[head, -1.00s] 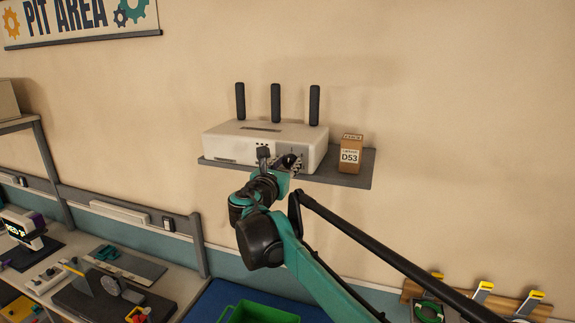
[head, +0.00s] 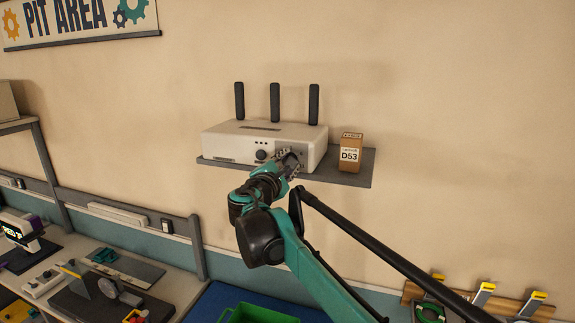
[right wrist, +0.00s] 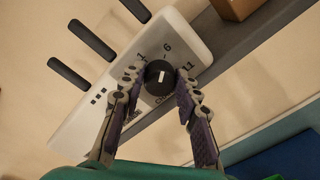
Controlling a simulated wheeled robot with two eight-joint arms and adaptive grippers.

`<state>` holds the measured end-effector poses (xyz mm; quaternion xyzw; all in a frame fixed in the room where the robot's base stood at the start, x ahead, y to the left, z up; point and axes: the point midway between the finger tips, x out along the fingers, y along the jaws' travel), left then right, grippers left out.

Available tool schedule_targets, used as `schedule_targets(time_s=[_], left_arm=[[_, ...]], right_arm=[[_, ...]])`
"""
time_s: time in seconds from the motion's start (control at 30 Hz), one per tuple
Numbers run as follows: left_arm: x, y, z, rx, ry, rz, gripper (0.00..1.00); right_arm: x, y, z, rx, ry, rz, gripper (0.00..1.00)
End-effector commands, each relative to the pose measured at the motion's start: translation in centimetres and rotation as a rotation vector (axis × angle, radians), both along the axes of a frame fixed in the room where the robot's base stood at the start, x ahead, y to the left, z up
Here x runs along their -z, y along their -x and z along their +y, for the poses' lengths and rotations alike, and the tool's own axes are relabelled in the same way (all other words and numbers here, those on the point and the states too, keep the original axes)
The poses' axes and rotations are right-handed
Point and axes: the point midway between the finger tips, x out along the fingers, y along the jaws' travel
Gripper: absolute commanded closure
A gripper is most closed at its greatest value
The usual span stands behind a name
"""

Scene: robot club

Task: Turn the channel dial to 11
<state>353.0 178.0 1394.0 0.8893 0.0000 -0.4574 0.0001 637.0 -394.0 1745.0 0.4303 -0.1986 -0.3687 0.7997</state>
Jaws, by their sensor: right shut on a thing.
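The white router (head: 225,138) stands on a wall shelf, and its front shows in the right wrist view (right wrist: 178,35). Its black channel dial (right wrist: 159,75) has a white pointer mark and the labels 1, 6 and 11 around it. The mark stands roughly upright in the right wrist view, nearest the 6; its exact setting is hard to read. My right gripper (right wrist: 160,77) is shut on the dial, one finger on each side. In the head view my right gripper (head: 284,161) covers part of the router's front. My left gripper is not in view.
Three dark antennas (head: 275,103) rise from the router's back. A brown box marked D53 (head: 350,152) stands right of it on the grey shelf (head: 358,179). A green bin (head: 262,315) and a cluttered bench (head: 150,280) are below.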

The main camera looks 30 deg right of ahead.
Motion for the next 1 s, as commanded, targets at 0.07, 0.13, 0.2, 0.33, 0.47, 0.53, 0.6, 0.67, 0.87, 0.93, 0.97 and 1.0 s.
schedule_targets(time_s=[0.07, 0.13, 0.2, 0.33, 0.47, 0.53, 0.6, 0.67, 0.87, 0.93, 0.97, 1.0], left_arm=[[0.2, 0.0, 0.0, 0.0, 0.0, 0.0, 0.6], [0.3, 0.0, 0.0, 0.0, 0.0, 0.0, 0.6], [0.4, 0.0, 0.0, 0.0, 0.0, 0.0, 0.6], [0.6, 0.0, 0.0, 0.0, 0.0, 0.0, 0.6], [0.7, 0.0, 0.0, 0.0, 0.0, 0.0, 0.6], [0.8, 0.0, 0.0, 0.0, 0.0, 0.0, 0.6], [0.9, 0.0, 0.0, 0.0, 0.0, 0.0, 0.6], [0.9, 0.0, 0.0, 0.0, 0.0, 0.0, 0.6], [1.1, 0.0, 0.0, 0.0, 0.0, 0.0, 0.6], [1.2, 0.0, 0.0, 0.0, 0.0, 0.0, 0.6], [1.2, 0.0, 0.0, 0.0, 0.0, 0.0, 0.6], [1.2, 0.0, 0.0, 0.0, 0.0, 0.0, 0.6]], right_arm=[[0.1, 0.0, 0.0, 0.001, -0.045, -0.054, 0.97], [0.1, 0.0, 0.0, 0.001, -0.089, -0.105, 0.97], [0.1, 0.0, 0.0, 0.001, -0.131, -0.155, 0.97], [0.1, 0.0, -0.1, 0.001, -0.211, -0.248, 0.97], [0.2, 0.1, -0.1, 0.0, -0.292, -0.342, 0.97], [0.2, 0.1, -0.1, 0.0, -0.335, -0.392, 0.97], [0.2, 0.1, -0.1, 0.0, -0.378, -0.443, 0.97], [0.3, 0.1, -0.1, 0.0, -0.416, -0.487, 0.97], [0.3, 0.1, 0.0, 0.0, -0.53, -0.621, 0.97], [0.4, 0.1, 0.0, 0.0, -0.566, -0.663, 0.97], [0.4, 0.0, 0.0, 0.0, -0.58, -0.68, 0.97], [0.4, 0.0, 0.0, 0.0, -0.599, -0.701, 0.97]])
